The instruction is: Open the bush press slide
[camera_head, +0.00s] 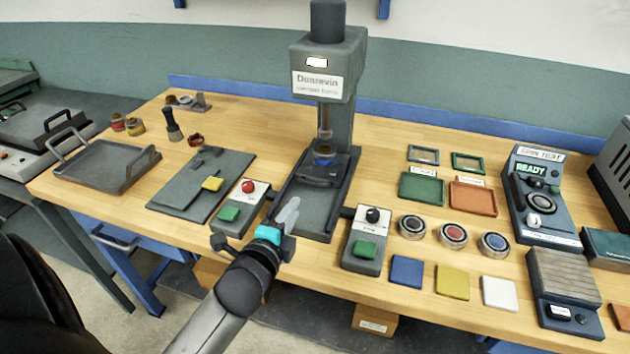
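The bush press (328,85) is a tall grey machine with a name plate, standing at the middle of the bench. Its slide (322,176) sits in the dark bed (314,207) at the back, under the ram (325,122). A small part with a blue band (324,158) stands on the slide below the ram. My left gripper (256,240) is at the bench's front edge, in front and left of the bed, apart from the slide. A cyan piece and a pale grey tip show at it; I cannot tell whether its jaws are open. My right gripper is not in view.
Button boxes flank the bed: one with a red knob (249,187) on the left, one with a black knob (373,214) on the right. A tray (104,183) and a grey plate (180,205) lie left. Round pots, coloured tiles and a tester (541,180) stand right.

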